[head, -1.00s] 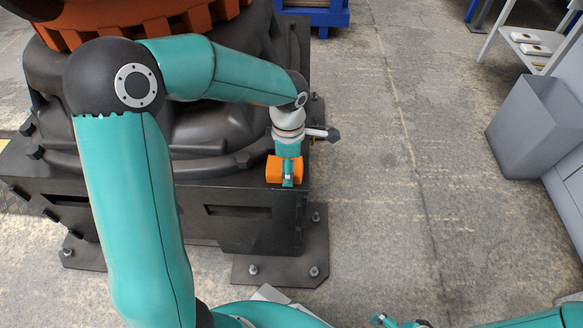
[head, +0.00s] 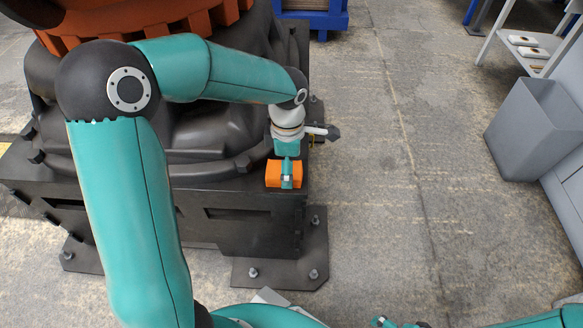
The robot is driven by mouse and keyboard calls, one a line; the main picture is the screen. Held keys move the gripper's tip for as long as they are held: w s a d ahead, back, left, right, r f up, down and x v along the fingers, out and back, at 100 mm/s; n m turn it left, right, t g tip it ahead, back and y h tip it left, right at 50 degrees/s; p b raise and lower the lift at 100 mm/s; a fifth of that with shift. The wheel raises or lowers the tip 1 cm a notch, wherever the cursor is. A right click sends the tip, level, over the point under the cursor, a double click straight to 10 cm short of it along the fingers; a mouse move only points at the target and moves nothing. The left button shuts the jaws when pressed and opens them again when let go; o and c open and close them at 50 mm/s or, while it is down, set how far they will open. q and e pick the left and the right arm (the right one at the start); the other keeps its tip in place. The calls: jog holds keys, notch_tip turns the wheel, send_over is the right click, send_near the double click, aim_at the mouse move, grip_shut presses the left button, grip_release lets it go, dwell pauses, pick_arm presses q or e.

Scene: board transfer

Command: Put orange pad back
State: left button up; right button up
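The orange pad (head: 272,175) sits at the front right corner of the black machine base (head: 240,225). My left gripper (head: 287,181) reaches down over the pad from behind, with its teal fingers over the middle of the pad. I cannot tell whether the fingers are shut on it or only lie around it. Part of the pad is hidden behind the fingers. My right gripper (head: 393,323) shows only in small part at the bottom edge, away from the pad; its fingertips are cut off.
A grey bin (head: 530,130) stands on the floor at the right. A white shelf (head: 530,45) with small items is behind it. A blue pallet-like frame (head: 318,18) is at the back. The concrete floor between the machine base and the bin is clear.

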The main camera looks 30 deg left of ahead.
pick_arm(q)
notch_tip(320, 180, up, 10)
jog(key=p, duration=0.3)
jog(key=shift+r, duration=0.15)
